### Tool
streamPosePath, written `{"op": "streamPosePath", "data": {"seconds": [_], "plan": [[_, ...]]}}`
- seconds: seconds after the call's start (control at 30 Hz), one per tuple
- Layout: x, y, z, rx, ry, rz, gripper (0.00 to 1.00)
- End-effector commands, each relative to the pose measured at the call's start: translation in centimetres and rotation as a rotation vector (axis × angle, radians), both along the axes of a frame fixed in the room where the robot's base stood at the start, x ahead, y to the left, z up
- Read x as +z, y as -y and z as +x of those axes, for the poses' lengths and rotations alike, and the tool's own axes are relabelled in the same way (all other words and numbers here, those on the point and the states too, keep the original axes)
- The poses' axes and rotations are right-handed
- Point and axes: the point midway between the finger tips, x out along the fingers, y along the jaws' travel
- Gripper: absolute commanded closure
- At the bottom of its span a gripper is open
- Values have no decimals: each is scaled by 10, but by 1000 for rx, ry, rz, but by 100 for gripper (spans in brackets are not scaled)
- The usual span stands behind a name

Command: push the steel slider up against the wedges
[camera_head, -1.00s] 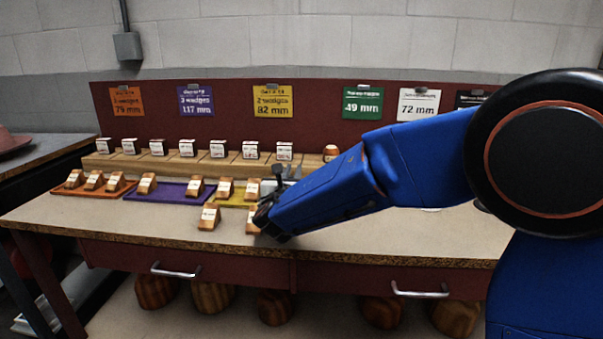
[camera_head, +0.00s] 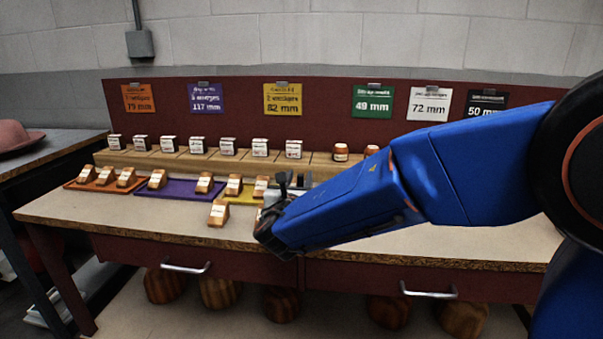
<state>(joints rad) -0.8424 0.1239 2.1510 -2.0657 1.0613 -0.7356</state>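My gripper (camera_head: 270,226) is low over the front of the bench, at the right end of the yellow tray (camera_head: 243,198). The angle does not show whether its fingers are open or shut. Two wooden wedges (camera_head: 234,184) (camera_head: 261,186) with white labels stand in the yellow tray. A pale grey metal piece (camera_head: 271,198), apparently the steel slider, is just right of these wedges and mostly hidden behind my gripper. I cannot tell whether it touches the wedge or my gripper. A loose wedge (camera_head: 218,212) stands on the bench in front of the tray.
An orange tray (camera_head: 72,186) with several wedges and a purple tray (camera_head: 181,193) with two wedges lie to the left. A wooden rack (camera_head: 125,159) with labelled blocks runs behind. Coloured size cards hang on the red backboard (camera_head: 230,103). Bare benchtop lies right, under my arm.

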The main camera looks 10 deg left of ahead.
Motion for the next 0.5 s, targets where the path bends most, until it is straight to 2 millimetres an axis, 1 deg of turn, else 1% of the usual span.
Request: {"op": "streamPosePath", "data": {"seconds": [0.03, 0.3, 0.5], "plan": [[0, -1, -11, 3, -1, 1, 66], [0, -3, -64, 3, -1, 1, 66], [0, -4, -95, 2, 0, 0, 66]]}}
